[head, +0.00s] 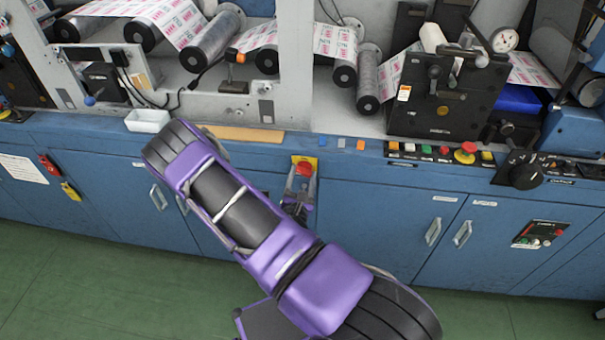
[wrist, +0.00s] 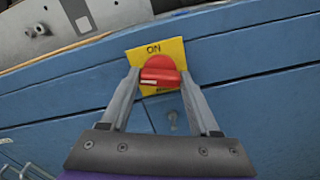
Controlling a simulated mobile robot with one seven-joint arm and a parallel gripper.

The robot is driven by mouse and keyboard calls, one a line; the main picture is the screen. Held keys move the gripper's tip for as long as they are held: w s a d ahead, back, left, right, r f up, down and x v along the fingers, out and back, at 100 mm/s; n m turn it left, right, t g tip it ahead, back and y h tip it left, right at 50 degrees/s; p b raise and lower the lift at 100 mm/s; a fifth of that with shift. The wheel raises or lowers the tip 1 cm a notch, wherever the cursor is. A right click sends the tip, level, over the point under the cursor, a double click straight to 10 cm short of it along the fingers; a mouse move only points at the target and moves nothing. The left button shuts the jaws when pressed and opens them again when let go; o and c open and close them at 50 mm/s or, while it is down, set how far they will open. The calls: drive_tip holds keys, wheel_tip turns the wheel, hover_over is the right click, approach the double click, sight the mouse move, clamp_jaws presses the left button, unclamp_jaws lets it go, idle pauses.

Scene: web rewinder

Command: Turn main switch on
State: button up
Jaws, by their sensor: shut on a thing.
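The main switch is a red rotary knob (wrist: 160,72) on a yellow plate (wrist: 175,50) marked ON at its top edge. Lettering at the plate's lower edge is mostly hidden by the knob. In the head view the red knob (head: 304,168) sits on the front of the blue cabinet, below the worktop edge. My gripper (wrist: 160,80) is shut on the knob, one finger on each side. In the wrist view the knob's bar, with a pale line along it, lies roughly level, across the plate and not pointing at ON. In the head view my gripper (head: 300,185) is partly hidden by my arm.
A red button (head: 465,152) on a yellow base and a row of coloured buttons sit on the ledge to the right. A black rotary knob (head: 526,176) is further right. A white tray (head: 147,121) is at left. Cabinet door handles (head: 433,231) stick out below.

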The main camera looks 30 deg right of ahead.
drive_tip(key=m, duration=0.3)
drive_tip(key=shift+m+p, duration=0.4)
drive_tip(key=m, duration=0.3)
drive_tip(key=shift+m, duration=0.3)
drive_tip(key=m, duration=0.6)
drive_tip(key=shift+m, duration=0.4)
drive_tip(key=o, duration=1.4)
drive_tip(key=shift+c, duration=0.2)
drive_tip(key=shift+s, duration=0.1)
drive_tip(key=b+v, duration=0.1)
drive_tip(key=v, duration=1.6)
drive_tip(key=shift+a, duration=0.2)
